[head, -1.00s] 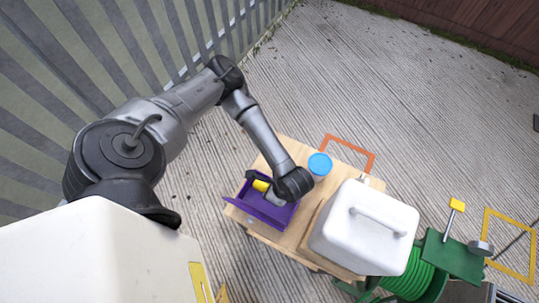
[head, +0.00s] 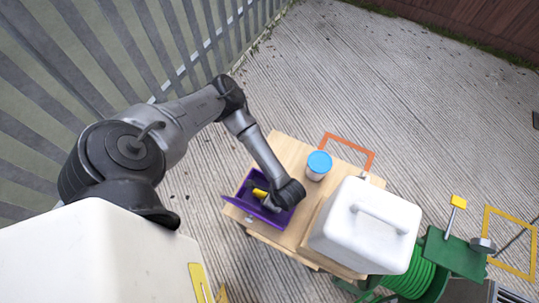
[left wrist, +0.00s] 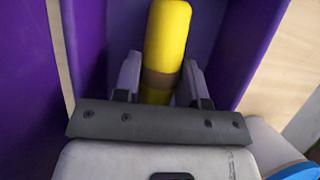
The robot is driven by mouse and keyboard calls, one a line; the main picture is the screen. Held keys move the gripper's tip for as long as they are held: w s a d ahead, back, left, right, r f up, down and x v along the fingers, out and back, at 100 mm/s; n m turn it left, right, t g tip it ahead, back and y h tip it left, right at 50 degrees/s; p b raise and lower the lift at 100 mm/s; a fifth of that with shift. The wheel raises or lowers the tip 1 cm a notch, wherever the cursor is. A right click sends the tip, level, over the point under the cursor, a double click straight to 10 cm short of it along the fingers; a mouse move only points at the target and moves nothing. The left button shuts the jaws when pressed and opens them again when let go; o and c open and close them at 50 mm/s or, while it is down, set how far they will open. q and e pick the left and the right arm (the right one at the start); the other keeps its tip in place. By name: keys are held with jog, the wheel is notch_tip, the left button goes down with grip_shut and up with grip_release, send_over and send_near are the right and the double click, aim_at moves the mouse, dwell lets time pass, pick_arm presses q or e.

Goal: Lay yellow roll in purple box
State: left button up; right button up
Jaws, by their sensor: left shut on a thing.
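The purple box (head: 277,218) stands open on the wooden table, at its left side in the head view. Its purple walls (left wrist: 230,50) also fill much of the left wrist view. The yellow roll (left wrist: 167,40) lies between the fingers of my left gripper (left wrist: 157,85), with a brown band at the fingers. In the head view a small part of the yellow roll (head: 260,193) shows inside the box outline, and my left gripper (head: 262,195) is mostly hidden by its wrist. I cannot tell whether the roll touches the box floor. My right gripper is not in view.
A jar with a blue lid (head: 319,163) stands just right of my left arm on the wooden table (head: 285,150). A white lidded container (head: 365,228) stands close to the right of the box.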

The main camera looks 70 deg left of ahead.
pick_arm(q)
jog(key=shift+w, duration=0.1)
jog(key=shift+f, duration=0.2)
jog(key=o, duration=0.9)
jog(key=shift+r, duration=0.1)
